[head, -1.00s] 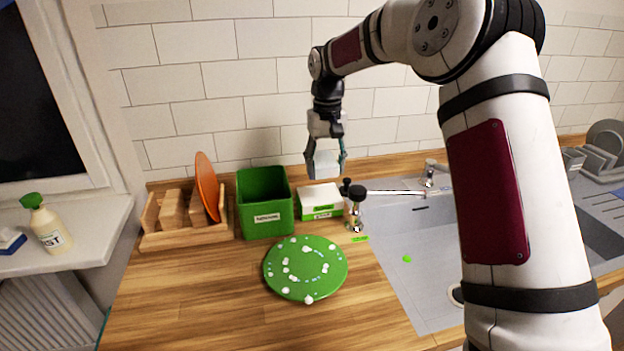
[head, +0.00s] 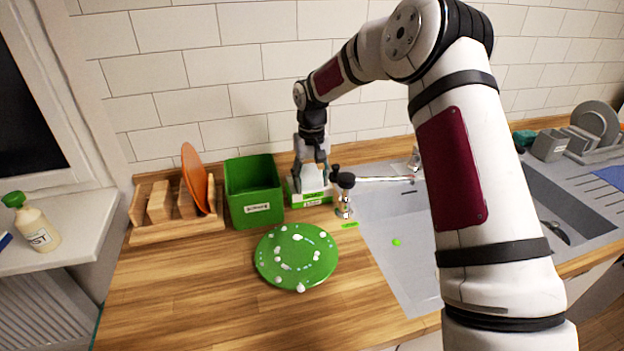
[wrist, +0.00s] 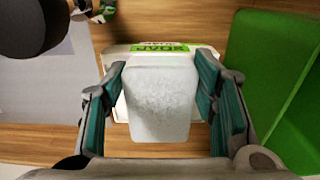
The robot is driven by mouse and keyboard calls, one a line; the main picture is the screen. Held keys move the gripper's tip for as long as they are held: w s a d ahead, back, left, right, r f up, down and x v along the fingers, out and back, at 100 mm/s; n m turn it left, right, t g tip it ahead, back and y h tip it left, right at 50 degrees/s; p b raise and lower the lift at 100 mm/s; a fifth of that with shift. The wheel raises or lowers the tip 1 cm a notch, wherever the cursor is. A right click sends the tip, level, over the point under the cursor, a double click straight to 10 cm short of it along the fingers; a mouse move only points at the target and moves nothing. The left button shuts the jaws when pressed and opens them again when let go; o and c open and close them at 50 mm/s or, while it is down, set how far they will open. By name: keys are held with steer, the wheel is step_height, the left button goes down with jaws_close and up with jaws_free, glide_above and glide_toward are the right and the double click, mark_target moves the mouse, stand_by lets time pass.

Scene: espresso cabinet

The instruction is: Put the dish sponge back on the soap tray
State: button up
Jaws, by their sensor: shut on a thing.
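My gripper (head: 311,184) is shut on the white dish sponge (wrist: 161,100), which sits between its teal-padded fingers in the wrist view. In the head view the sponge is low over the white soap tray (head: 296,199), partly hidden by the fingers. The tray has a green front label, and in the wrist view its green "SOAP" label (wrist: 160,48) shows just beyond the sponge. The sponge covers much of the tray there. I cannot tell whether the sponge touches the tray.
A green bin (head: 253,190) stands close left of the tray. A green round plate (head: 297,256) with white dots lies in front. A wooden rack (head: 175,227) stands far left. The front counter is clear.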

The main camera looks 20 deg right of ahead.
mark_target(312, 179)
steer(key=o, duration=0.8)
step_height(312, 179, up, 10)
steer(key=b, duration=0.2)
steer(key=s+r+t, duration=0.1)
steer(key=s+r, duration=0.7)
steer(key=r, duration=0.1)
steer(key=s+r+t+h, duration=0.1)
steer(key=s+r, duration=0.1)
steer(key=s, duration=0.8)
steer(key=s+r+t, duration=0.1)
steer(key=s+r, duration=0.2)
steer(key=s, duration=0.6)
steer(key=s+f, duration=0.1)
steer(key=s, duration=0.2)
steer(key=s+f+t, duration=0.1)
steer(key=s+f, duration=0.1)
steer(key=s, duration=0.2)
steer(key=s+f+t+y, duration=0.1)
steer(key=s, duration=0.3)
steer(key=shift+s+d+f, duration=0.15)
steer(key=shift+s+f, duration=0.1)
